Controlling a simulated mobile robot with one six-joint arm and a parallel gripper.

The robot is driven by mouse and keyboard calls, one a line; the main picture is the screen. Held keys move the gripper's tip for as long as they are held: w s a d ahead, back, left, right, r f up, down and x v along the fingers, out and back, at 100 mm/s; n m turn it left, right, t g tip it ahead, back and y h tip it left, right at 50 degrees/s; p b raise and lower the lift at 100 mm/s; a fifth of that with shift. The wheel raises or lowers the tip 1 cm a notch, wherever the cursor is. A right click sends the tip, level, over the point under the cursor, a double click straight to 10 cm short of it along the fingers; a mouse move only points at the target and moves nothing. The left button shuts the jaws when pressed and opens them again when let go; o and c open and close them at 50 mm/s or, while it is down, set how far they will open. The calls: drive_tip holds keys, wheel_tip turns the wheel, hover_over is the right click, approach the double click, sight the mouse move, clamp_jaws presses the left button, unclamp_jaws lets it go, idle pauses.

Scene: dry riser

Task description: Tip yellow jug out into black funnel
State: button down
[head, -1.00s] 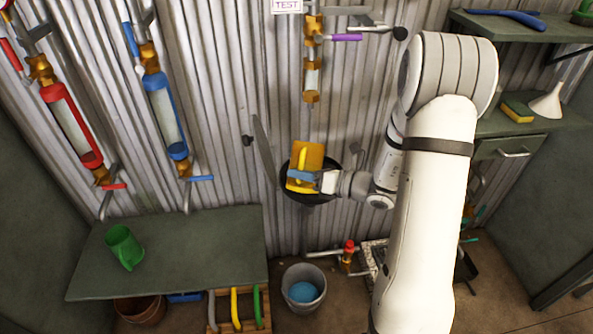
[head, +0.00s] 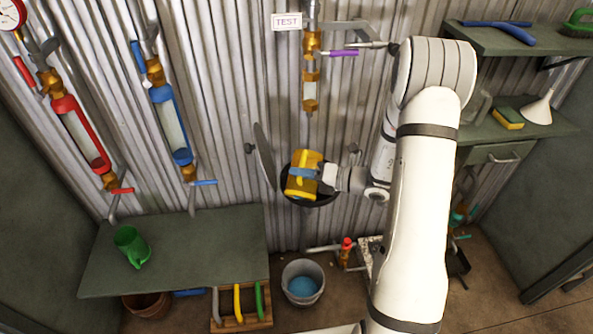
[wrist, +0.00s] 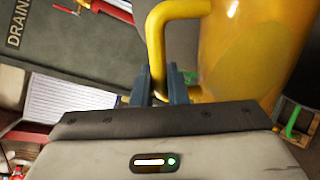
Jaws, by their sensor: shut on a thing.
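My gripper (head: 302,173) is shut on the handle of the yellow jug (head: 301,187), holding it at the wall. In the wrist view the fingers (wrist: 160,85) straddle the lower end of the handle, and the jug's body (wrist: 250,45) fills the upper right. The black funnel (head: 322,198) shows as a dark round rim behind and around the jug in the head view. The jug appears over its opening and hides most of it. I cannot tell whether they touch, how far the jug is tilted, or whether anything flows.
A thin grey plate (head: 265,158) stands upright just left of the funnel. A grey bucket (head: 303,283) with blue contents is on the floor below. A green mug (head: 131,246) is on the left bench (head: 200,230). A pipe with a purple lever (head: 343,53) hangs above.

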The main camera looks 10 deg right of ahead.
drive_tip(key=shift+w+d+r+m+g+p, duration=0.2)
drive_tip(key=shift+w+m+p, duration=0.2)
drive_tip(key=shift+p, duration=0.3)
drive_tip(key=shift+w+d+r+m+g+p, duration=0.1)
drive_tip(key=shift+w+r+m+p, duration=0.15)
drive_tip(key=shift+m+p, duration=0.35)
drive_tip(key=w+m+p, duration=0.1)
drive_tip(key=w+p, duration=0.1)
drive_tip(key=p, duration=0.1)
drive_tip(key=w+d+m+p, duration=0.1)
drive_tip(key=shift+d+f+m+g, duration=0.1)
drive_tip(key=shift+f+m+g, duration=0.2)
drive_tip(key=shift+f, duration=0.1)
drive_tip(key=shift+w+d+r+m+g+p, duration=0.15)
drive_tip(key=shift+w+d+m+p, duration=0.1)
drive_tip(key=shift+w+m+p, duration=0.3)
drive_tip(key=shift+w+d+r+m+g+p, duration=0.1)
drive_tip(key=shift+w+d+m+g+p, duration=0.15)
drive_tip(key=shift+w+p, duration=0.4)
drive_tip(key=shift+w+d+r+m+g+p, duration=0.15)
drive_tip(key=shift+w+d+m+p, duration=0.15)
drive_tip(key=shift+w+m+p, duration=0.25)
drive_tip(key=shift+w+d+r+m+y, duration=0.15)
drive_tip(key=shift+w+d+m+y, duration=0.2)
drive_tip(key=shift+w, duration=0.3)
drive_tip(key=shift+w+d+r+m+y, duration=0.15)
drive_tip(key=shift+w+m, duration=0.25)
drive_tip(key=shift+w, duration=0.2)
drive_tip(key=shift+f, duration=0.1)
